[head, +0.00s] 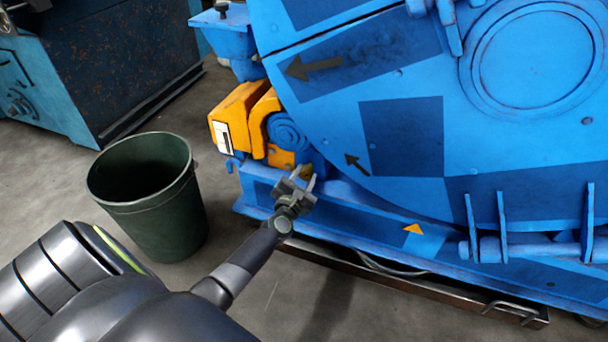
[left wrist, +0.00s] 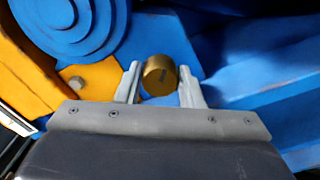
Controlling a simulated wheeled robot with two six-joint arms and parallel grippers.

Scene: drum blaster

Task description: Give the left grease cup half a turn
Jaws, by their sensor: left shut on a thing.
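The left grease cup (left wrist: 158,76) is a short brass-coloured cylinder with a dark mark on its face. In the left wrist view it sits between the two fingers of my left gripper (left wrist: 160,88), which is shut on it. In the head view my left gripper (head: 300,182) is at the lower left of the blue machine, below the round blue bearing housing (head: 287,133). There the cup (head: 306,171) is mostly hidden by the fingers. My right gripper is not in view.
Orange guards (head: 238,118) stand just left of the housing. A dark green bin (head: 158,215) is on the floor left of my arm. The blue machine base (head: 345,215) runs along to the right. Open floor lies between the bin and the base.

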